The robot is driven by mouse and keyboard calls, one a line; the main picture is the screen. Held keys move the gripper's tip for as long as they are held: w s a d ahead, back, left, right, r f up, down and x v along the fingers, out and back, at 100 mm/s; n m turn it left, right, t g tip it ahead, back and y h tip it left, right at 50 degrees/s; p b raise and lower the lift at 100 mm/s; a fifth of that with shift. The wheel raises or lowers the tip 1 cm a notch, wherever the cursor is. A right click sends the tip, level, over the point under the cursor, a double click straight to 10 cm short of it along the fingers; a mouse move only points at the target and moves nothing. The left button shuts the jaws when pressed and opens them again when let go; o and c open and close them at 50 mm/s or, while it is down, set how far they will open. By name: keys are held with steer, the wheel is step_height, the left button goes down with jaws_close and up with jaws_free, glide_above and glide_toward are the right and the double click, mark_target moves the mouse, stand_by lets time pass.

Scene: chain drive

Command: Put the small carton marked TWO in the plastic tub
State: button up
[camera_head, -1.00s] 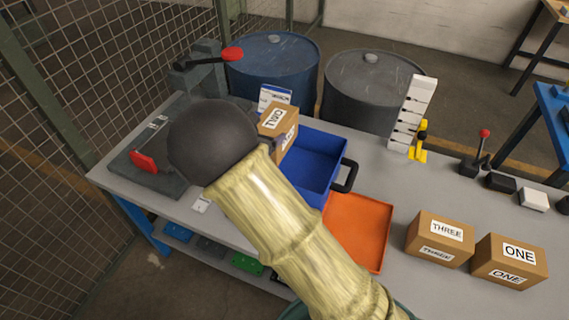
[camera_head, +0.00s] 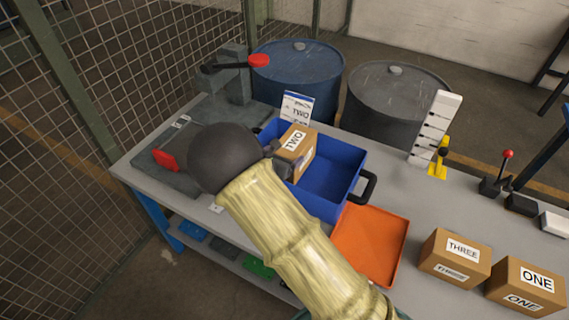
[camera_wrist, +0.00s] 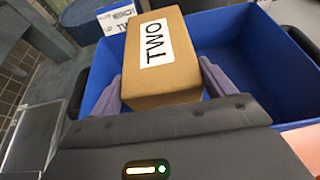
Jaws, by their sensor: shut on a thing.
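The small carton marked TWO (camera_head: 297,144) is brown with a white label. My gripper (camera_wrist: 160,88) is shut on it, with one purple-grey finger on each side in the wrist view, where the carton (camera_wrist: 163,62) fills the middle. The blue plastic tub (camera_head: 343,183) stands on the table. The carton is over the tub's left part in the head view; I cannot tell how far it is above the tub floor. In the wrist view the tub (camera_wrist: 262,50) surrounds the carton on the right and left. My arm hides part of the tub's near side in the head view.
An orange tray (camera_head: 372,243) lies in front of the tub. Cartons THREE (camera_head: 455,257) and ONE (camera_head: 526,287) stand at the right. A sign (camera_head: 297,106) stands behind the tub.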

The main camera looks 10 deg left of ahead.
steer(key=shift+w+d, duration=0.15)
steer(key=shift+d, duration=0.05)
steer(key=shift+f, duration=0.2)
step_height(320, 180, down, 3)
steer(key=shift+f+p, duration=0.1)
steer(key=shift+p, duration=0.35)
steer(key=shift+f, duration=0.2)
steer(key=shift+f, duration=0.15)
steer(key=o, duration=1.7)
